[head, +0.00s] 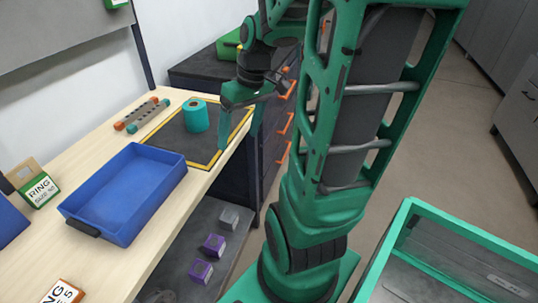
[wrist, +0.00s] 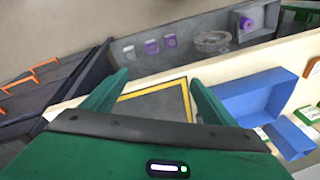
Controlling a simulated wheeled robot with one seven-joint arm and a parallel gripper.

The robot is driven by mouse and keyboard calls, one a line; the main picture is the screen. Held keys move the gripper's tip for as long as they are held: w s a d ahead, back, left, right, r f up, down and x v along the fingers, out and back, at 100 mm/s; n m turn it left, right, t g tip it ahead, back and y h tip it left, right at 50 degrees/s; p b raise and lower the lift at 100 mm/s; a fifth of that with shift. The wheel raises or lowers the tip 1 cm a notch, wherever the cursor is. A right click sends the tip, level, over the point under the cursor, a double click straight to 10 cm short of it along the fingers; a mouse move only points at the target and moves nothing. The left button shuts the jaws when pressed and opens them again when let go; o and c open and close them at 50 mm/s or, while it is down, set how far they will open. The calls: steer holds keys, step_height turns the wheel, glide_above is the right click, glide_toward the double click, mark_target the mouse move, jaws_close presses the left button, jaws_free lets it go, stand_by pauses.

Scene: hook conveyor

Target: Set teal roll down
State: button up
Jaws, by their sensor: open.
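The teal roll (head: 196,115) stands upright on a dark grey mat (head: 172,137) with a yellow border, on the wooden table. Nothing holds it. My gripper (head: 239,140) is open and empty at the right edge of the mat, to the right of the roll and apart from it. In the wrist view my open gripper (wrist: 158,80) has nothing between its fingers, with part of the bordered mat (wrist: 162,102) beyond them. The roll does not show in the wrist view.
A blue tray (head: 125,190) stands in front of the mat. Purple boxes (head: 201,272) sit on a lower shelf.

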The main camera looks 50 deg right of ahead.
steer(key=s+a+m+g+h, duration=0.1)
steer(key=s+m, duration=0.4)
steer(key=s, duration=0.8)
steer(key=shift+a+m+g+h, duration=0.3)
steer(key=shift+a+g, duration=0.2)
steer(key=shift+a, duration=0.1)
